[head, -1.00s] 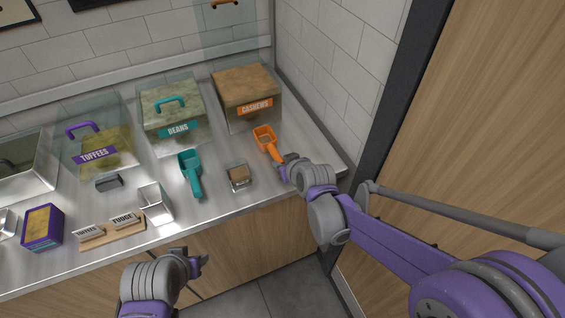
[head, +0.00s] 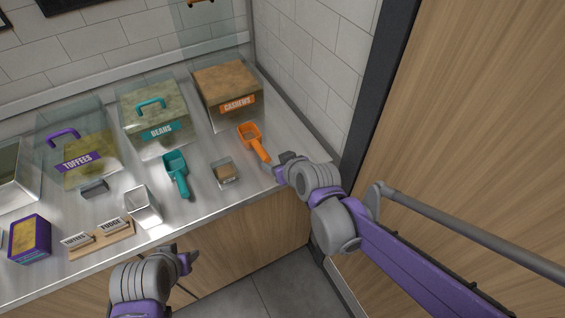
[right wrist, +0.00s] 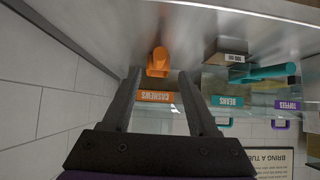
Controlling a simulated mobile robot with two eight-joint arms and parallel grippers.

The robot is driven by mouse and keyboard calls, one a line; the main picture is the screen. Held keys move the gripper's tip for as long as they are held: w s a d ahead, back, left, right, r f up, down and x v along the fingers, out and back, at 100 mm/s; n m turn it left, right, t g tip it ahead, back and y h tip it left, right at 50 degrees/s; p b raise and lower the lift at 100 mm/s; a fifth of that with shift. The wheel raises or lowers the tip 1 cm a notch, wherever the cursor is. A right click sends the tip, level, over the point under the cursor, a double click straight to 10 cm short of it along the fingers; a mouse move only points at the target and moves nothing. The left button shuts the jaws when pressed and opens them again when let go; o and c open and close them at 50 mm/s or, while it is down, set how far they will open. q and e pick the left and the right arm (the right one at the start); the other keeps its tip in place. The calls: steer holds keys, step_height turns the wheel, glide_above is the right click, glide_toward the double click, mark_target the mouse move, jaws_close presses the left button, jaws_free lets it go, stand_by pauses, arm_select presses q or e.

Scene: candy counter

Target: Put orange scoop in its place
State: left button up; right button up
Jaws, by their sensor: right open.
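The orange scoop (head: 250,135) lies on the steel counter in front of the cashews bin (head: 228,98), its handle pointing toward the front right. It also shows in the right wrist view (right wrist: 158,64), which is upside down, between and beyond my fingertips. My right gripper (head: 273,167) is open at the handle's end; whether a finger touches the handle I cannot tell. In the right wrist view my right gripper (right wrist: 163,76) has its fingers apart with nothing between them. My left gripper (head: 188,262) hangs in front of the counter; its jaws are unclear.
The beans bin (head: 157,118) and toffees bin (head: 75,150) stand farther left. The cashews bin's orange-handled lid (head: 200,2) is raised. A wall and wooden panel (head: 480,130) bound the right.

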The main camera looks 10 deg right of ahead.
steer(key=s+d+f+m+g+h, duration=0.1)
steer(key=s+d+g, duration=0.1)
steer(key=s+d, duration=0.3)
steer(key=s+d+f+m+g+h, duration=0.1)
steer(key=s+d, duration=0.4)
steer(key=s, duration=0.9)
steer(key=shift+s+f+m+g+h, duration=0.15)
steer(key=shift+f+m+g+h, duration=0.15)
steer(key=shift+m+g+h, duration=0.4)
